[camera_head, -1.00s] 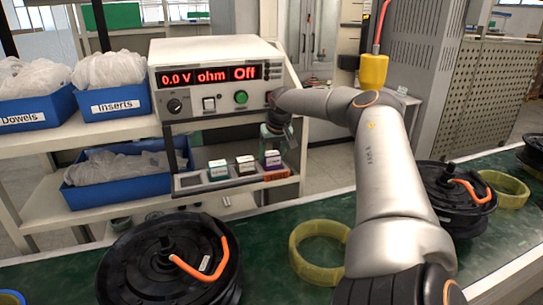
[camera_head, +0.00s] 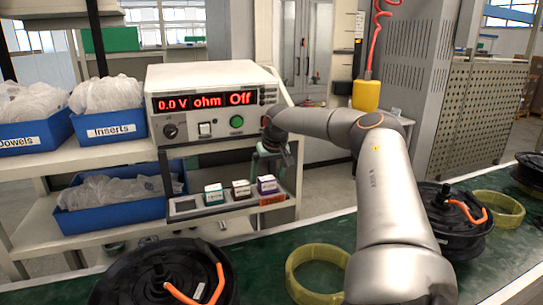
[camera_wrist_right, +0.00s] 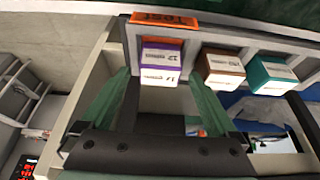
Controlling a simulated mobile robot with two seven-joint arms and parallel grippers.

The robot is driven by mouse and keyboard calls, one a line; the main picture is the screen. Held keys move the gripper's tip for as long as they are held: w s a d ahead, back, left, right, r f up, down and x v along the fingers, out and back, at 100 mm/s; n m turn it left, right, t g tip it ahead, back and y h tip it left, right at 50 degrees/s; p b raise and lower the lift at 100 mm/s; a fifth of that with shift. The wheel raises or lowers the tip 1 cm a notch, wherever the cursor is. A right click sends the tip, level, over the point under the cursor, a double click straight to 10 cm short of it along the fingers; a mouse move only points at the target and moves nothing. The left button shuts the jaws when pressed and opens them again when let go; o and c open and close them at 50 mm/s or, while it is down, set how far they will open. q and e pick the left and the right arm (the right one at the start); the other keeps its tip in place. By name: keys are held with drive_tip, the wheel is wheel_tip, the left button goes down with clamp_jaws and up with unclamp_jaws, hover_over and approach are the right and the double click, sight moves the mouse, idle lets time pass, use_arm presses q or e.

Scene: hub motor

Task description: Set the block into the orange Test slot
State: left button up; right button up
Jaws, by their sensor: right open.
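The purple-and-white block (camera_head: 267,184) sits upright in the tray at the slot with the orange Test label (camera_head: 272,199). In the right wrist view the block (camera_wrist_right: 161,58) is directly beside the orange Test label (camera_wrist_right: 163,19). My right gripper (camera_head: 270,165) is just above and behind the block in the head view. In the wrist view its two green fingers (camera_wrist_right: 160,95) are spread apart with the block beyond and between them, and I see no finger closed on it. The block's lower part is hidden in the tray. My left gripper is out of view.
A brown block (camera_head: 241,190) and a teal block (camera_head: 213,194) stand in neighbouring slots to the left. The meter (camera_head: 213,103) reading "Off" stands above the tray. Blue bins (camera_head: 110,131) are at left. Hub motors (camera_head: 165,272) and yellow rings (camera_head: 318,272) lie on the green belt.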

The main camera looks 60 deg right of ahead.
drive_tip(key=v, duration=0.9)
drive_tip(key=shift+r, duration=0.35)
